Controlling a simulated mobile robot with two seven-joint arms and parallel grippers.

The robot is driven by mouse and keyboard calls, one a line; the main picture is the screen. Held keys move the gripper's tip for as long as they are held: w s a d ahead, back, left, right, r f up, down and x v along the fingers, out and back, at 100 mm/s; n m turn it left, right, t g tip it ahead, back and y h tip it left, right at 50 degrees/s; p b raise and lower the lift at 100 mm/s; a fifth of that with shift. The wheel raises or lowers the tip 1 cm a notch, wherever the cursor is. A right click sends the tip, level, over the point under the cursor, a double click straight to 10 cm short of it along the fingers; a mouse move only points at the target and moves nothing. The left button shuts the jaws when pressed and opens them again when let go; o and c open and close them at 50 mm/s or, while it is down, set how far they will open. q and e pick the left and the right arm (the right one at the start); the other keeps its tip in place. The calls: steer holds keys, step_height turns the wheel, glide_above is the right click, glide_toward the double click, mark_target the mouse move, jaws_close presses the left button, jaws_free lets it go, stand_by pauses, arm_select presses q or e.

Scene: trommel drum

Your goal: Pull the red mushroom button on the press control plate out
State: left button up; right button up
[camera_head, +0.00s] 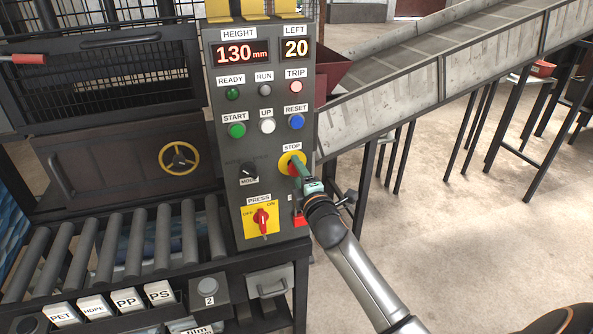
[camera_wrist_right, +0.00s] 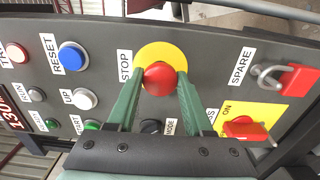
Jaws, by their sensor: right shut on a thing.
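The red mushroom button (camera_wrist_right: 160,78) sits on a round yellow backing (camera_wrist_right: 160,52) beside the STOP label, on the grey control plate (camera_head: 233,197). In the head view only the yellow backing (camera_head: 288,157) and a little red show, as my right gripper covers the rest. My right gripper (camera_head: 296,168) reaches the button from the lower right. In the right wrist view its green fingers (camera_wrist_right: 160,82) stand on either side of the button head and are shut on it. My left gripper is not in view.
Nearby are the blue RESET button (camera_head: 296,121), white UP button (camera_head: 267,126), black MODE knob (camera_head: 248,172), red PRESS switch (camera_head: 261,217) and a red padlock-like piece (camera_wrist_right: 298,80) by SPARE. A roller conveyor (camera_head: 120,245) lies left; open floor (camera_head: 480,240) lies right.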

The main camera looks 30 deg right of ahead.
steer(key=shift+s+a+f, duration=0.15)
steer(key=shift+s+f, duration=0.05)
steer(key=shift+s, duration=0.3)
steer(key=o, duration=1.1)
steer(key=shift+s+r, duration=0.1)
steer(key=shift+c, duration=0.2)
steer(key=o, duration=0.5)
steer(key=shift+r, duration=0.1)
steer(key=p+v, duration=0.3)
steer(key=v, duration=0.5)
